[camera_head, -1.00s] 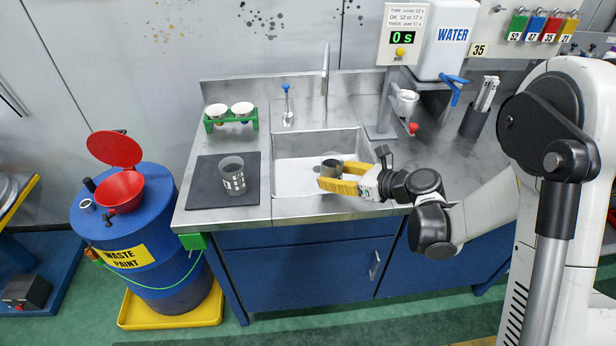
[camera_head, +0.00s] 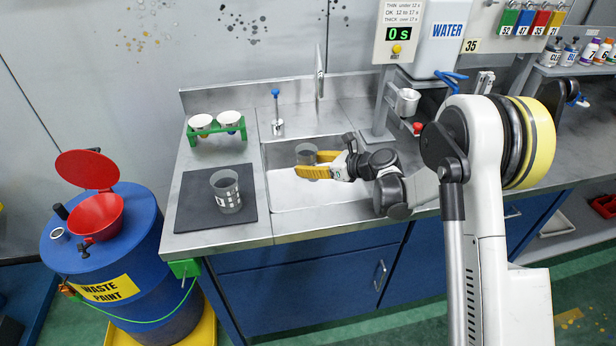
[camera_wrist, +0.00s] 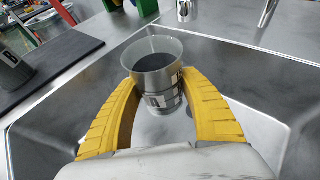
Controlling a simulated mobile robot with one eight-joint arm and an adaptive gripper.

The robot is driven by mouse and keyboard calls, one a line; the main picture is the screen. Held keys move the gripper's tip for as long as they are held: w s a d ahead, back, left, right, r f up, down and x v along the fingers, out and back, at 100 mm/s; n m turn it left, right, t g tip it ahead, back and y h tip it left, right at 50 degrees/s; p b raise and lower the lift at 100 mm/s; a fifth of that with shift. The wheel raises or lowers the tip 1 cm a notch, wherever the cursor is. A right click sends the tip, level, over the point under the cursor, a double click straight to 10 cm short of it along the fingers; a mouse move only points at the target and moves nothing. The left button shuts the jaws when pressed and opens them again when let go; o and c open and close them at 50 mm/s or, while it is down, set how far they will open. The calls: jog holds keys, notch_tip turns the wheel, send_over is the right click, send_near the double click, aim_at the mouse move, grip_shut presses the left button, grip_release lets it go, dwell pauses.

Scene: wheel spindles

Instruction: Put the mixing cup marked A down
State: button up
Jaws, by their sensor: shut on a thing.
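My gripper (camera_head: 308,168) has its yellow fingers shut on a grey translucent mixing cup (camera_head: 306,150), over the steel sink (camera_head: 290,197). In the wrist view the held cup (camera_wrist: 160,78) is upright between the fingers, with dark content and white marks on its wall. A second grey cup (camera_head: 226,190) with white marks stands on the dark mat (camera_head: 195,205) left of the sink. Part of this cup (camera_wrist: 10,72) shows at the left edge of the wrist view.
A green rack (camera_head: 217,137) with two white-topped vessels stands behind the mat. A tap (camera_head: 319,72) rises behind the sink. The timer stand with a small metal cup (camera_head: 407,101) is to its right. The blue waste drum (camera_head: 130,240) with red funnel stands at left.

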notch_tip(320, 180, down, 4)
jog(key=shift+r+b, duration=0.1)
jog(key=shift+b, duration=0.95)
jog(key=shift+r, duration=0.1)
jog(key=shift+f, duration=0.6)
jog(key=o, duration=1.2)
jog(key=shift+s+f, duration=0.1)
